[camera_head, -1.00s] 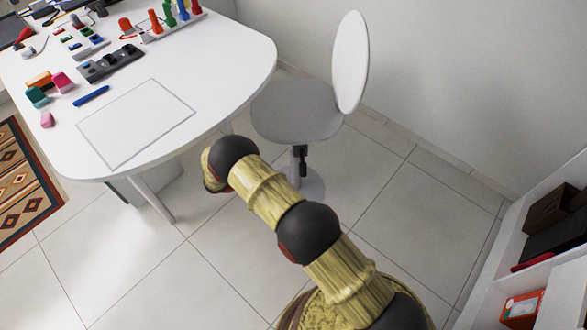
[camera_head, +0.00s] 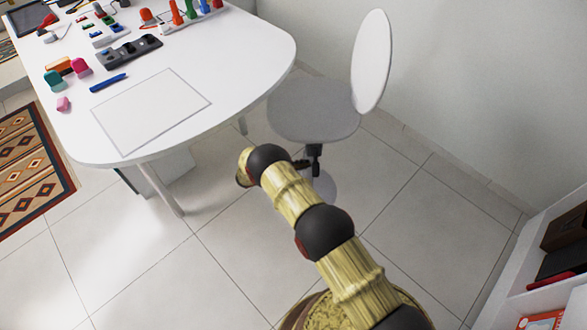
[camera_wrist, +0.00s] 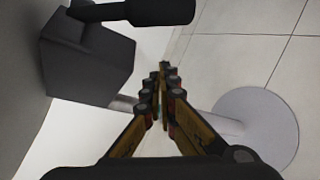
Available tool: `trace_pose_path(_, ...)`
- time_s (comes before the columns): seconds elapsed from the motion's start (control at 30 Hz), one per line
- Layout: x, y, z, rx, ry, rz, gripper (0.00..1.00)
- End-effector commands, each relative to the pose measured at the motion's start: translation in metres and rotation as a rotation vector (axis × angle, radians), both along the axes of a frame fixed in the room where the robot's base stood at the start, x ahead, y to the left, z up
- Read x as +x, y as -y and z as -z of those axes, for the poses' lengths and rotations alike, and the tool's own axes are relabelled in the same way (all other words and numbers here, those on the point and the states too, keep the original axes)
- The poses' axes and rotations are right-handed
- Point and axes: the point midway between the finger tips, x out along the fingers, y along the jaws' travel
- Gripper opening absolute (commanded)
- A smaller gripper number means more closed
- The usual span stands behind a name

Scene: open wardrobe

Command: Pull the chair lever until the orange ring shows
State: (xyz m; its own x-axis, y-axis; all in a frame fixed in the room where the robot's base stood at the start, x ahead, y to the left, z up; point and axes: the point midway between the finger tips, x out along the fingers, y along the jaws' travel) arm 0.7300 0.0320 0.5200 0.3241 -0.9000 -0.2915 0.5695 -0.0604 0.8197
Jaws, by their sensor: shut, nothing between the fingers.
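The chair has a grey seat (camera_head: 315,112) and a pale round backrest (camera_head: 371,60), beside the table. Under the seat is a dark mechanism (camera_head: 314,158); in the wrist view it is a dark box (camera_wrist: 88,62). A black, thick-ended lever (camera_wrist: 150,12) sticks out from the box at the top of the wrist view. No orange ring is visible on it. My gripper (camera_wrist: 163,75) is shut and empty, its fingertips below the lever in the picture and apart from it. In the head view my wrist hides most of the gripper.
The chair's post (camera_wrist: 124,103) and round base (camera_wrist: 265,125) lie near my fingers. The white table (camera_head: 240,55) with its blank sheet and small tools is left of the chair. A shelf (camera_head: 500,290) stands at lower right. The tiled floor between is clear.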

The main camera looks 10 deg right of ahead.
Motion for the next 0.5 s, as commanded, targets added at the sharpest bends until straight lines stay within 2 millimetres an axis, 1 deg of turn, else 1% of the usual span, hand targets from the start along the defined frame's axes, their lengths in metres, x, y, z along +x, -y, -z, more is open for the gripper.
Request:
trace_pose_path(0.2,-0.02,0.003,-0.014,-0.001,-0.001,-0.002,0.0)
trace_pose_path(0.3,-0.027,0.005,-0.018,-0.001,-0.002,-0.001,0.0)
trace_pose_path(0.5,-0.033,0.005,-0.022,-0.001,-0.002,-0.001,0.0)
